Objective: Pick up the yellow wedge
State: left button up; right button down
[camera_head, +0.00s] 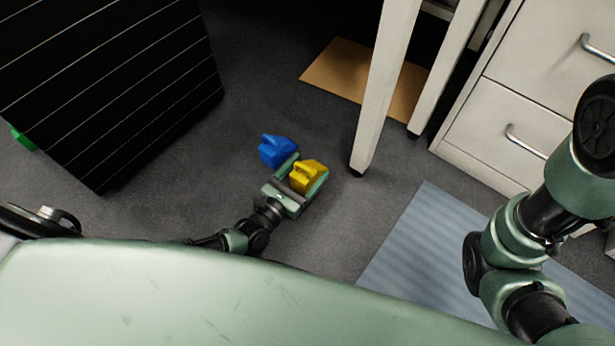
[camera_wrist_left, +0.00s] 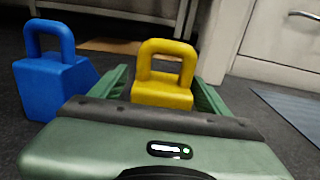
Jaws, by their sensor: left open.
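The yellow wedge (camera_head: 306,176) sits low near the floor in the middle of the head view, with a handle-like loop on top in the left wrist view (camera_wrist_left: 163,95). My left gripper (camera_head: 303,168) is open, with one green finger on each side of the yellow wedge. In the left wrist view the fingers (camera_wrist_left: 162,88) flank the wedge. Its lower part is hidden behind the gripper body. I cannot tell whether either finger touches it. My right arm shows at the right of the head view, but its gripper is not seen.
A blue wedge (camera_head: 277,150) stands just left of the left gripper, close to its outer finger. A white table leg (camera_head: 383,90) stands to the right. A black slatted cabinet (camera_head: 120,80), white drawers (camera_head: 510,115) and a grey-blue mat (camera_head: 420,240) surround open dark carpet.

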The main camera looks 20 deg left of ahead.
pick_arm(q)
jog(key=shift+b+x, duration=0.3)
jog(key=shift+x, duration=1.05)
grip_shut()
jog(key=shift+r, duration=0.1)
